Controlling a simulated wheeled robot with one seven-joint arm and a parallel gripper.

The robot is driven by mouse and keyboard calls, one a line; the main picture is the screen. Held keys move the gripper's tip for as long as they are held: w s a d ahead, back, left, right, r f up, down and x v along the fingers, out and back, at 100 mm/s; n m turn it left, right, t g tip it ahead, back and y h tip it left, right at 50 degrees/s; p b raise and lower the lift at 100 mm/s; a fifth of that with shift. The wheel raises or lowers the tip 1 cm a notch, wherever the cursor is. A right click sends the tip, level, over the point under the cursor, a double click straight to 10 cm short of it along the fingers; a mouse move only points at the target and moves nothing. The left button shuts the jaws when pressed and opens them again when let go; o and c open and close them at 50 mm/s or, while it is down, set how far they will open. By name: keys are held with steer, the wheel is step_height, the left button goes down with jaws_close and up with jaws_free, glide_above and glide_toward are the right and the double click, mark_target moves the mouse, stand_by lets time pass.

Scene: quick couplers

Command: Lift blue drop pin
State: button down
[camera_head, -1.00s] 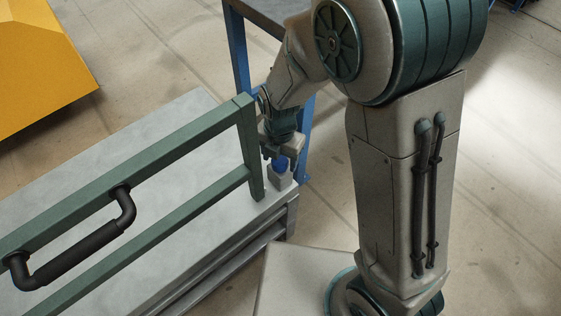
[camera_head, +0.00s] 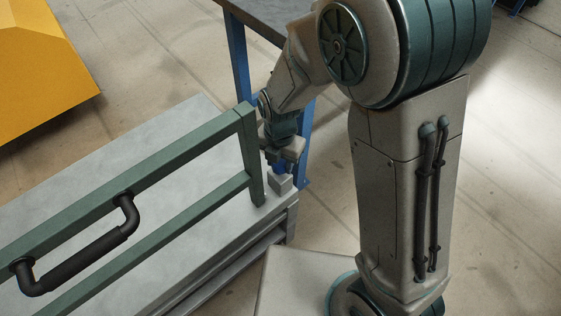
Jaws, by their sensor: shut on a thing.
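My gripper (camera_head: 283,161) is at the far right corner of the grey bench top, just above a small grey block (camera_head: 280,184). It is shut on the blue drop pin. The pin itself cannot be made out now; my gripper and wrist cover the place above the block. The block stands on the bench beside the post of the green frame.
A green rail frame (camera_head: 180,150) with a black handle (camera_head: 75,257) runs along the grey bench (camera_head: 120,195), its end post close to my gripper. A dark table with blue legs (camera_head: 238,60) stands behind. A yellow object (camera_head: 40,60) is at upper left.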

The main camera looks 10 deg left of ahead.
step_height(320, 180, up, 2)
steer(key=shift+r+p, duration=0.2)
steer(key=shift+p, duration=0.2)
steer(key=shift+w, duration=0.1)
steer(key=c, duration=0.9)
jaws_free()
step_height(320, 180, up, 14)
steer(key=p, duration=0.3)
steer(key=shift+f+p, duration=0.1)
steer(key=shift+p, duration=0.3)
